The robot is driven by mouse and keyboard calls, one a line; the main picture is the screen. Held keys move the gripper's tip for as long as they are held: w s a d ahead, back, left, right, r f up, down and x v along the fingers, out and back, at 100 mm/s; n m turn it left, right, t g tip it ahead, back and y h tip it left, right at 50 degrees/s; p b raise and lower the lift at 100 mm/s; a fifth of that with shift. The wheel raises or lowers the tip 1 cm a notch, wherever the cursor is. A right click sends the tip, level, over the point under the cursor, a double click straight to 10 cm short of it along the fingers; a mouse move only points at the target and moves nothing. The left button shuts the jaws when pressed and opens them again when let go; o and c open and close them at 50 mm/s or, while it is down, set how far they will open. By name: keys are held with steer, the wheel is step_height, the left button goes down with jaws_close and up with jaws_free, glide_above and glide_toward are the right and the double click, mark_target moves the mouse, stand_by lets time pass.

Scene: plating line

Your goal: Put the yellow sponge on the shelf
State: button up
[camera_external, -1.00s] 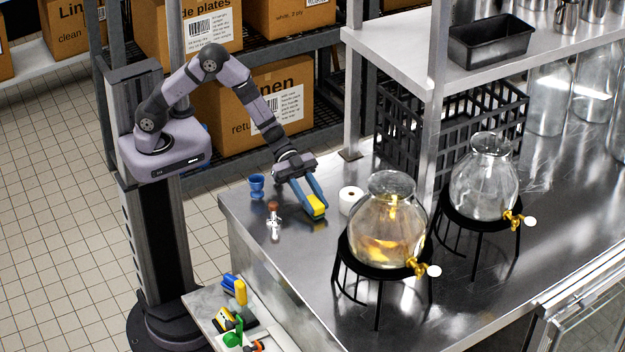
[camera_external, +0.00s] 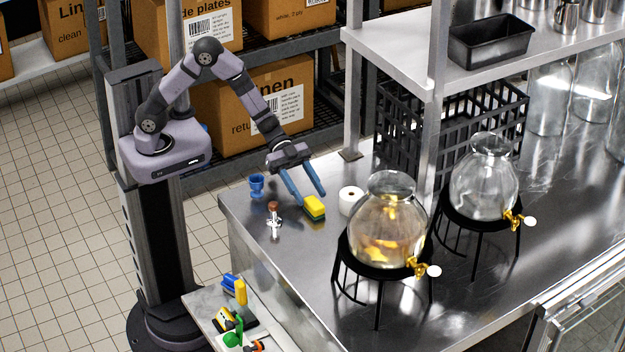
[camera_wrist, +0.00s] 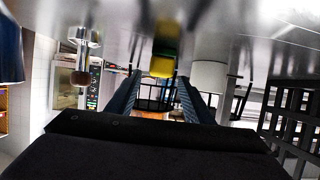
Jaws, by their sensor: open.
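The yellow sponge (camera_external: 314,206), with a dark green underside, lies on the steel counter. It also shows in the wrist view (camera_wrist: 162,66), beyond the fingertips and between their lines. My gripper (camera_external: 309,197) is open and empty, its two blue fingers spread just behind and above the sponge. The fingers also show in the wrist view (camera_wrist: 157,88). A raised metal shelf (camera_external: 400,58) stands at the upper right, above the counter.
A white roll (camera_external: 350,199) and a glass dispenser (camera_external: 385,225) on a black stand are right of the sponge. A black crate (camera_external: 400,130) stands behind. The front left counter is clear.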

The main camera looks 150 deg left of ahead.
mark_target(310, 197)
steer(key=v, duration=0.7)
steer(key=shift+s+r, duration=0.2)
steer(key=shift+s, duration=0.1)
steer(key=shift+o, duration=0.5)
steer(key=shift+s+r, duration=0.1)
steer(key=shift+s, duration=0.2)
steer(key=w+f+b, duration=0.1)
steer(key=w+b, duration=0.1)
steer(key=w+f+b, duration=0.2)
steer(key=b, duration=0.1)
steer(key=shift+w+d+f, duration=0.15)
steer(key=shift+d+f, duration=0.05)
steer(key=shift+w, duration=0.4)
steer(key=shift+x, duration=3.5)
steer(key=shift+a+r, duration=0.15)
steer(key=shift+a, duration=0.05)
steer(key=c, duration=1.2)
